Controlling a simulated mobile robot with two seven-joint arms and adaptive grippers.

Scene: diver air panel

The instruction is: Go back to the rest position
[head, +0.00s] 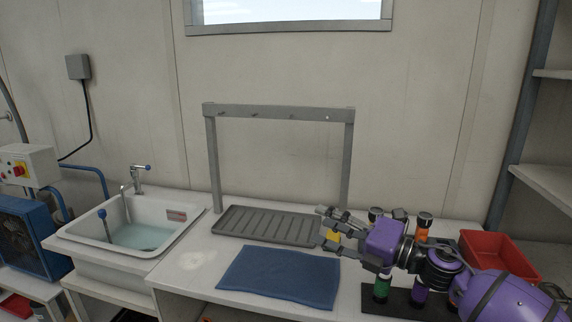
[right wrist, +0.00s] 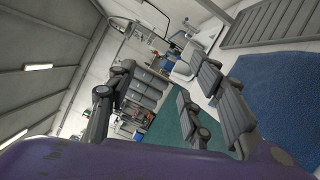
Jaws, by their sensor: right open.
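My right gripper (head: 326,230) reaches in from the right above the bench, over the right end of the grey ribbed tray (head: 265,226) and near the blue mat's far right corner. Its fingers are spread and point left. The right wrist view also shows the fingers (right wrist: 165,95) apart, with nothing held between them. A small yellow thing (head: 333,238) shows between the fingers in the head view; I cannot tell what it is, and it looks to be behind them. My left gripper is in neither view.
Green (head: 381,289), purple (head: 418,297) and orange (head: 423,229) cylinders stand around my right arm, partly hidden by it. A dark base (head: 400,304) lies under it. A red bin (head: 497,250) is at right. A grey peg frame (head: 280,113) stands behind; the blue mat (head: 280,277) is bare.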

